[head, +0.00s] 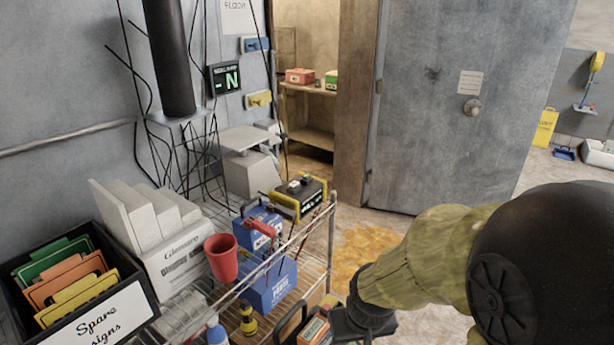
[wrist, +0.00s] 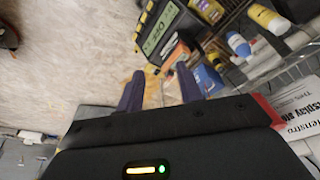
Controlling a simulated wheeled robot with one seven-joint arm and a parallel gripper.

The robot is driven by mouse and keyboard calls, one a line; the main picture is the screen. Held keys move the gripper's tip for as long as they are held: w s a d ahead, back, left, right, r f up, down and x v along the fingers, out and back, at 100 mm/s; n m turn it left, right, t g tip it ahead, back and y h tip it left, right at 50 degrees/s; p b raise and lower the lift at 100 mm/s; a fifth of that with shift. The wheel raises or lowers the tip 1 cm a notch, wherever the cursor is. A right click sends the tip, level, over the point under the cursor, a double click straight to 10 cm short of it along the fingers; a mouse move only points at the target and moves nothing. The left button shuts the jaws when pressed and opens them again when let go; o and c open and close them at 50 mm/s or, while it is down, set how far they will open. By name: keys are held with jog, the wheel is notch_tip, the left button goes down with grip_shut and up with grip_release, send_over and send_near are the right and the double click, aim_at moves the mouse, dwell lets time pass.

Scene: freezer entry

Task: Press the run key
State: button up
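The run key is not clearly identifiable in either view. A black device with yellow ends (head: 298,196) and small light and green parts on top stands at the cart's far end. In the wrist view, a black-and-yellow device (wrist: 160,30) with a greenish display lies beyond the fingertips; its lettering is blurred, and I cannot tell whether it is the same device. My gripper (wrist: 160,88) shows two purple fingers spread apart with nothing between them, not touching the device. In the head view my forearm reaches down at the right, and the fingers are not distinguishable.
A wire cart (head: 318,228) holds blue cases (head: 270,284), a red cup (head: 221,258), a Spare Signs bin (head: 98,325) and bottles. A grey door (head: 440,110) stands behind. An orange-brown stain (head: 362,250) marks the floor. Floor right of the cart is open.

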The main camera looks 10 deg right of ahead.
grip_shut()
dwell(1.6)
